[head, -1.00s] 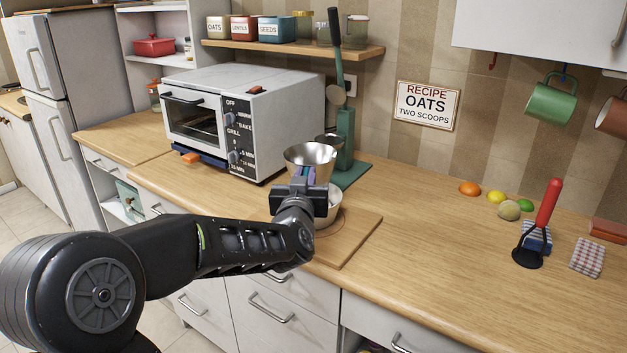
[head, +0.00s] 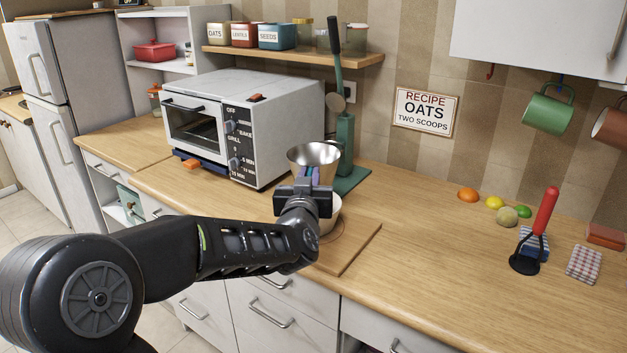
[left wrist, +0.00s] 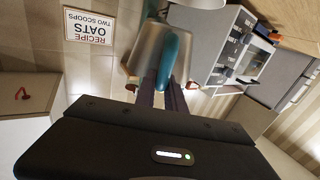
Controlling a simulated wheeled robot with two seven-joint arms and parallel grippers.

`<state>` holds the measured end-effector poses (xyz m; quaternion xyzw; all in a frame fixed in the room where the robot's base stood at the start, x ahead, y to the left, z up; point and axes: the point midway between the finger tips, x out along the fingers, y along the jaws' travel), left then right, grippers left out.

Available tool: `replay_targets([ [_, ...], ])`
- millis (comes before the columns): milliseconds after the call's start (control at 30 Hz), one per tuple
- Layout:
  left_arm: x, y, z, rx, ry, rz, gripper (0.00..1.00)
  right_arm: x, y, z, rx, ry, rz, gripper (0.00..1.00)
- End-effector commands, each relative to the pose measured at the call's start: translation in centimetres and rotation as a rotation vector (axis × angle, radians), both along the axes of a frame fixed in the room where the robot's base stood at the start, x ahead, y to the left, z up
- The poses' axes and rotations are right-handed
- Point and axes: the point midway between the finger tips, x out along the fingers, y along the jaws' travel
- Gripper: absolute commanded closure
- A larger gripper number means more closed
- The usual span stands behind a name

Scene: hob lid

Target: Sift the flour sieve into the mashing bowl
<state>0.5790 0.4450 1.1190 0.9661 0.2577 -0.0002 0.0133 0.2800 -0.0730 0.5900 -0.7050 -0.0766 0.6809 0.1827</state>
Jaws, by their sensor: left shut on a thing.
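The flour sieve, a metal cup (head: 315,155), is held upright in my left gripper (head: 304,184). The gripper is shut on its handle, which shows blue-green in the left wrist view (left wrist: 168,62). The sieve is above the pale mashing bowl (head: 331,214), apart from it. The bowl stands on a wooden board (head: 357,243) and is largely hidden behind my gripper and wrist. The inside of the bowl is hidden, and I cannot tell what is in the sieve. My right gripper is not in view.
A green stand (head: 346,150) with a tall lever is close behind the sieve. A white toaster oven (head: 245,120) stands to the left. The counter between is clear.

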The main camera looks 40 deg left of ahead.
Motion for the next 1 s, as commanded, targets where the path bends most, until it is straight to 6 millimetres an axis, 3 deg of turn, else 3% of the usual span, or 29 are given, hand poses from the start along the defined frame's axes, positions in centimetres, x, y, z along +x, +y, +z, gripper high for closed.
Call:
replay_targets([
  [33, 0.0, 0.0, 1.2, 0.001, -0.003, 0.0, 1.0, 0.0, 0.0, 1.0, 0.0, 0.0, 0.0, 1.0],
  [233, 0.0, 0.0, 2.7, -0.001, -0.003, 0.0, 1.0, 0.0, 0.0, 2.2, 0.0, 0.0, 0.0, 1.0],
  [1000, 0.0, 0.0, 2.7, 0.0, -0.001, 0.0, 1.0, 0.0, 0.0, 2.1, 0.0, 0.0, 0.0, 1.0],
])
